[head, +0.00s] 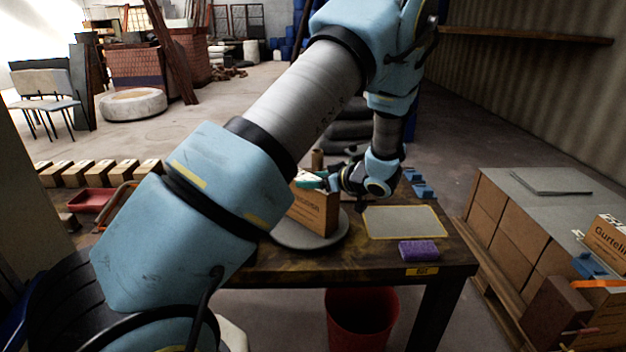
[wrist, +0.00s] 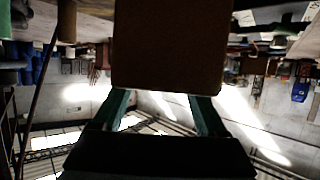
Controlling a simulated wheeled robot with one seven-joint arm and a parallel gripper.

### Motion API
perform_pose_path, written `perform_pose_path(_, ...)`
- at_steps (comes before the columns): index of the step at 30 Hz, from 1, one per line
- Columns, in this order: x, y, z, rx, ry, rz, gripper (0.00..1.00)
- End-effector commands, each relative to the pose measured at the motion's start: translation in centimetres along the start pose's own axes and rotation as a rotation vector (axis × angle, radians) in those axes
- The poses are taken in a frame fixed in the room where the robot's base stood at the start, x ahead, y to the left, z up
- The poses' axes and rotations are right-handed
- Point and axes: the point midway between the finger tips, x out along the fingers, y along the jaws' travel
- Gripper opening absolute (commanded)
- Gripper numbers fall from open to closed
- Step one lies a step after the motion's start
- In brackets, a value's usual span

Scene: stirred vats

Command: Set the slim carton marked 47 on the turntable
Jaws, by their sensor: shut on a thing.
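A slim brown carton (head: 314,213) with dark print stands upright in the head view; I cannot read a 47 on it. It is over the grey round turntable (head: 290,240), which sits at the left of the dark table. Its lower edge looks at or very near the disc, but I cannot tell if it touches. My gripper (head: 318,182) is shut on the carton's upper part, coming from the right. My arm hides the left part of the turntable. In the wrist view the carton (wrist: 168,45) fills the upper middle between the teal fingers (wrist: 160,98).
Right of the turntable lie a grey mat (head: 405,222) with a yellow border and a purple sponge (head: 418,251). Blue pieces (head: 422,190) sit at the back right of the table. A red bin (head: 362,322) stands below the front edge. Stacked boxes (head: 535,225) stand at right.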

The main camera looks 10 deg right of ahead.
Motion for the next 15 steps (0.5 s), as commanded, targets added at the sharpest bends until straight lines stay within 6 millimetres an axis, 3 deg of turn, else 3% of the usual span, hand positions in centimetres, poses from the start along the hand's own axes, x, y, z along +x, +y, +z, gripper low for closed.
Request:
perform_pose_path(2, 0.10, 0.01, 0.06, -0.001, 0.003, 0.000, 0.00)
perform_pose_path(3, 0.08, -0.01, 0.18, 0.000, 0.000, 0.000, 0.78)
perform_pose_path(9, 0.06, -0.01, 0.15, 0.000, 0.000, 0.000, 1.00)
perform_pose_path(15, 0.05, -0.01, 0.13, 0.000, 0.000, 0.000, 1.00)
